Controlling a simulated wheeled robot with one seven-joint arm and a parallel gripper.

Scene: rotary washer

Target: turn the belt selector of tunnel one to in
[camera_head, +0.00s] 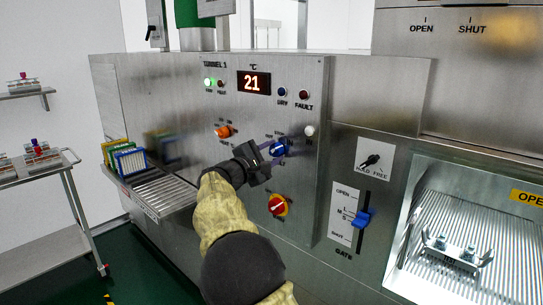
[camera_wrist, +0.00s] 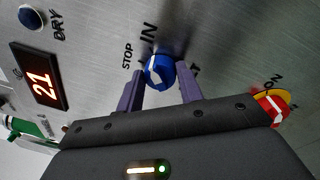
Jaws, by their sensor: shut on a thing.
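The belt selector is a blue round knob (camera_head: 279,148) on the steel panel under the "TUNNEL 1" label. In the wrist view the blue knob (camera_wrist: 158,72) sits between the two purple fingers of my gripper (camera_wrist: 160,88), which is shut on it. The words STOP and IN are readable beside the knob; a third label is mostly hidden behind the right finger. A white pointer mark on the knob's face is on the side toward these two words, but its exact setting is hard to tell. In the head view my gripper (camera_head: 268,155) reaches the knob from the lower left.
An orange knob (camera_head: 224,131) is left of the selector, and a red and yellow rotary switch (camera_head: 278,205) is below. A display (camera_head: 254,83) reads 21. A blue gate lever (camera_head: 363,217) stands at right. A roller shelf with coloured racks (camera_head: 131,160) is at left.

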